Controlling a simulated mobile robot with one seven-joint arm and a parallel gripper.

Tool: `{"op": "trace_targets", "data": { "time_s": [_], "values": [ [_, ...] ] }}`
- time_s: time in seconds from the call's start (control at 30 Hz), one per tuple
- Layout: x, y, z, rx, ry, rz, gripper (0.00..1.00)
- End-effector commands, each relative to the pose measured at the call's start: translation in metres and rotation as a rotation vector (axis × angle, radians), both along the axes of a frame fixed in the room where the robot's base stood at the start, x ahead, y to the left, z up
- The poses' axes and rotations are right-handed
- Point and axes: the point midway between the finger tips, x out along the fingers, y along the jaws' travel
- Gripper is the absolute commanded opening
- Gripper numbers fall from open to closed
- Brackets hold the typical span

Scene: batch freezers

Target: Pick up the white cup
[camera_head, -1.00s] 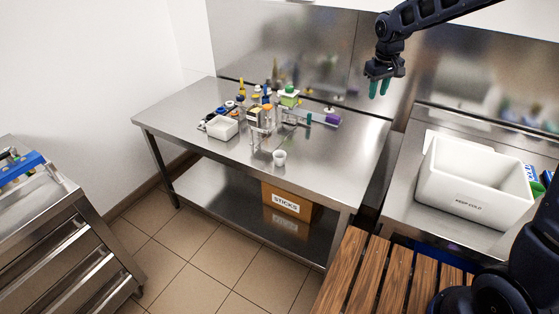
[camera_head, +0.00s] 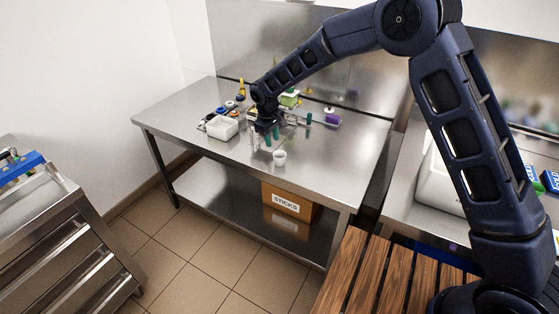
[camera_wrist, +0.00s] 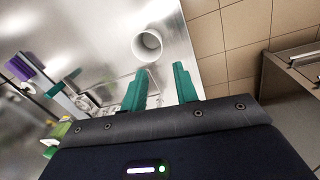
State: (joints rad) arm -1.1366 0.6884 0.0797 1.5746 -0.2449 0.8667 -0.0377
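The white cup (camera_head: 279,157) stands upright near the front edge of the steel table (camera_head: 330,175). In the wrist view the white cup (camera_wrist: 148,45) shows its open round mouth, beyond my fingertips. My gripper (camera_head: 272,138) is above the table, just behind and slightly left of the cup in the head view. In the wrist view the green fingers of my gripper (camera_wrist: 162,75) are spread apart with nothing between them. The cup lies just past the left finger's tip and is apart from the fingers as far as I can tell.
A white container (camera_head: 222,128) and several bottles stand behind and left of my gripper. A clear stand with a purple item (camera_head: 332,117) is at the right. A box marked STICKS (camera_head: 288,203) sits on the lower shelf. The tabletop right of the cup is clear.

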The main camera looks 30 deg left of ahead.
Motion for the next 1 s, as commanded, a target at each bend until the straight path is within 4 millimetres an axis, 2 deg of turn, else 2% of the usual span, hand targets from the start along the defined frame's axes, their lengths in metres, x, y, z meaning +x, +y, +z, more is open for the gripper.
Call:
{"op": "trace_targets", "data": {
  "time_s": [0.17, 0.5, 0.77, 1.0],
  "values": [
    [-0.001, 0.002, -0.012, -0.003, 0.000, 0.005, 0.30],
    [0.004, -0.001, -0.055, -0.003, 0.002, 0.005, 0.30],
    [0.007, -0.006, -0.072, -0.003, 0.001, 0.004, 0.30],
    [0.010, -0.011, -0.103, -0.001, 0.001, 0.004, 0.30]
  ]
}}
